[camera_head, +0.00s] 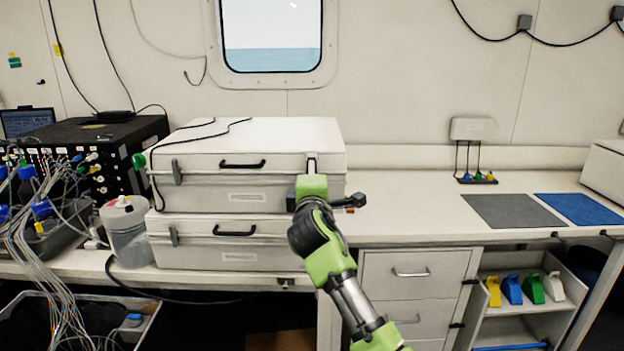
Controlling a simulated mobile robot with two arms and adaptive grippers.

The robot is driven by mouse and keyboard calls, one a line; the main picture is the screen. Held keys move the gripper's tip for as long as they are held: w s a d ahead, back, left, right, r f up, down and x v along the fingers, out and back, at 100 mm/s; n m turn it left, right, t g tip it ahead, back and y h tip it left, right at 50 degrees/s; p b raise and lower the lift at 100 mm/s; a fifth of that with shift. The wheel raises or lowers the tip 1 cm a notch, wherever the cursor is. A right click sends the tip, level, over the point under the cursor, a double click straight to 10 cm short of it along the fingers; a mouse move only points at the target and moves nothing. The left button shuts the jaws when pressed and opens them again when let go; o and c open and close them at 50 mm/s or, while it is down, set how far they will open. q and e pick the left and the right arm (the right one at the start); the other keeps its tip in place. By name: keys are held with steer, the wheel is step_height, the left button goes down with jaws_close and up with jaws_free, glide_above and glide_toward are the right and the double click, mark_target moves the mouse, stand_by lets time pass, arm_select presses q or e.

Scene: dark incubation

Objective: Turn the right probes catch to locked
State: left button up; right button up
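Two pale hard cases are stacked on the bench, an upper case (210,190) and a lower case (190,258). Their labels are too small to read, so I cannot tell which is the probes case. The upper case has a left catch (176,172) and a right catch (311,162) on its front. My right gripper (318,198) is in front of the upper case, just below that right catch. My green arm and wrist hide its fingers, any contact, and the lower case's right front. I cannot read the catch's position. My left gripper is out of view.
A bottle (126,230) stands left of the cases, near a black instrument (95,150) with many tubes. A cable (205,135) lies over the upper case.

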steer(key=shift+f, duration=0.1)
stand_by(0.3)
steer(key=o, duration=1.1)
steer(key=shift+s, duration=0.2)
steer(key=s, duration=1.1)
steer(key=shift+s, duration=0.35)
